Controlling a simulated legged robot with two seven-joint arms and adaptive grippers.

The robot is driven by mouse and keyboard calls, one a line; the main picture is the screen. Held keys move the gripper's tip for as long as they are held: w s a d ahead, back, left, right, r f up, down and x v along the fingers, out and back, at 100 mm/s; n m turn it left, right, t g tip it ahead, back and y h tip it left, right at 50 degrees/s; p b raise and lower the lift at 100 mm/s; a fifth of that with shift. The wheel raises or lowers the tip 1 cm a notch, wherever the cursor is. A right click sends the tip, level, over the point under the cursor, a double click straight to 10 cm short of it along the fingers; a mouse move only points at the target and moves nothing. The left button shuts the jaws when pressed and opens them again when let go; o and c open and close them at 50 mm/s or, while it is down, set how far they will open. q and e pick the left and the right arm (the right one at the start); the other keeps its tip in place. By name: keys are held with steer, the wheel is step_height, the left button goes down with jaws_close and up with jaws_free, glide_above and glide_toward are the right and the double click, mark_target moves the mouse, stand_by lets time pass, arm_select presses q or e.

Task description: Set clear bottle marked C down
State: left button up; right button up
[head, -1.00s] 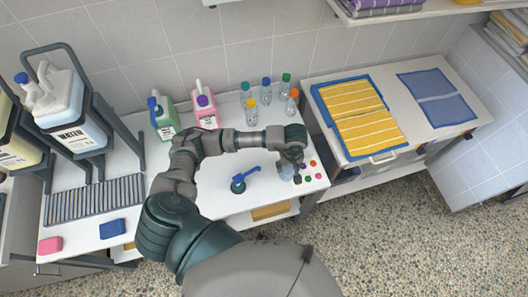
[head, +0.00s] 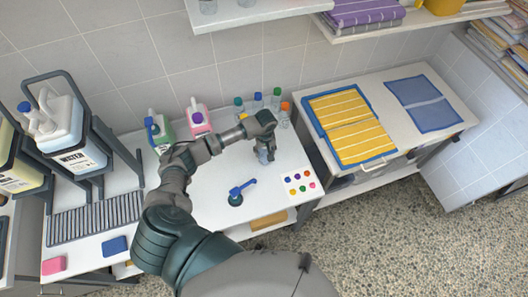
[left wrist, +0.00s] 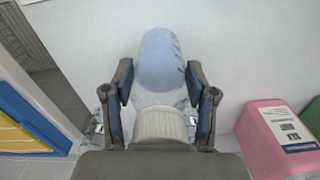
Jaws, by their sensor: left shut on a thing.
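My left gripper (head: 265,154) is shut on a clear bottle (head: 266,158) above the white table, just in front of the row of capped bottles. In the left wrist view the gripper (left wrist: 159,90) has a finger on each side of the clear bottle (left wrist: 160,62), which looks bluish at its far end. No letter C can be read on it. The gripper and wrist hide part of the bottle, and I cannot tell whether its base touches the table. My right gripper is not in view.
Bottles with teal, blue, green and orange caps (head: 284,110) stand close behind. A card with coloured dots (head: 300,185) and a blue-handled tool (head: 236,196) lie nearer the front. Pink (head: 199,120) and green jugs stand left. The table between is clear.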

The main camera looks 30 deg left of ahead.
arm_select(q)
steer(key=shift+d+f, duration=0.35)
steer(key=shift+f, duration=0.2)
steer(key=shift+d+f, duration=0.15)
steer(key=shift+d, duration=0.2)
steer(key=shift+a+f, duration=0.3)
steer(key=o, duration=1.2)
steer(key=shift+a, duration=0.25)
steer(key=shift+c, duration=0.2)
steer(key=shift+o, duration=0.8)
steer(key=shift+a, duration=0.15)
steer(key=shift+d+r, duration=0.25)
steer(key=shift+d, duration=0.05)
steer(key=r, duration=0.4)
steer(key=r+b, duration=0.1)
steer(key=r, duration=0.1)
steer(key=shift+d+r, duration=0.2)
steer(key=shift+d, duration=0.05)
steer(key=r, duration=0.3)
steer(key=r+b, duration=0.1)
steer(key=shift+a+r, duration=0.15)
steer(key=shift+a, duration=0.25)
steer(key=shift+a+r, duration=0.1)
steer(key=shift+r, duration=0.4)
steer(key=shift+d+r, duration=0.1)
steer(key=shift+d, duration=0.3)
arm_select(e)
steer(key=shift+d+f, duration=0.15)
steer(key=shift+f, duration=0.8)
